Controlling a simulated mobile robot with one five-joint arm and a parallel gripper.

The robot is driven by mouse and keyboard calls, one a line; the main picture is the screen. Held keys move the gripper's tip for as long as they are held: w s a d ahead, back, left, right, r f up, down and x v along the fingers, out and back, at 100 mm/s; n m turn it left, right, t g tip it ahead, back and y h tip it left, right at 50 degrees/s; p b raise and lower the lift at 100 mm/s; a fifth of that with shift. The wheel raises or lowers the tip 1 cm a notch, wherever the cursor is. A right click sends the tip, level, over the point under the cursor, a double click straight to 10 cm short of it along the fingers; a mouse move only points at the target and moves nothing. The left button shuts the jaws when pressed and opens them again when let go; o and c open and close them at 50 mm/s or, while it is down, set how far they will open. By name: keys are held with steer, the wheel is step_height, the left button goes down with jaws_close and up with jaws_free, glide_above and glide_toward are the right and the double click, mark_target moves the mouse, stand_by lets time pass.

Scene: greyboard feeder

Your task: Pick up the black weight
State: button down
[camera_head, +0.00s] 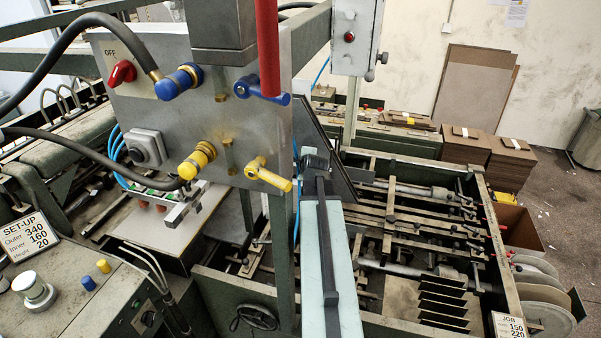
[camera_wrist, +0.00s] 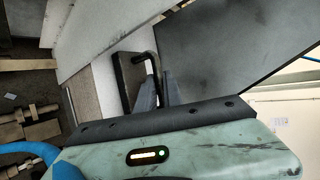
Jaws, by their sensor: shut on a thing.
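The black weight (camera_wrist: 123,80) shows in the wrist view as a dark block with a thin bent rod rising at its right side. My gripper (camera_wrist: 160,88) is shut on it, with its grey fingers at the rod. A pale board edge lies behind the weight. In the head view my gripper (camera_head: 316,162) is at the far end of my pale green arm, just left of a dark slanted panel (camera_head: 338,172). I cannot make out the weight in the head view.
The dark panel (camera_wrist: 225,45) stands close at the right in the wrist view. A grey control box (camera_head: 215,110) with yellow and blue levers is left of my gripper in the head view. A red upright bar (camera_head: 268,50) hangs nearby. Machine rails (camera_head: 420,215) lie to the right.

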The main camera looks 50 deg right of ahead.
stand_by(0.8)
steer(key=shift+r+p, duration=0.6)
steer(key=shift+p, duration=0.05)
step_height(320, 180, up, 9)
steer(key=p, duration=0.9)
steer(key=shift+f, duration=0.1)
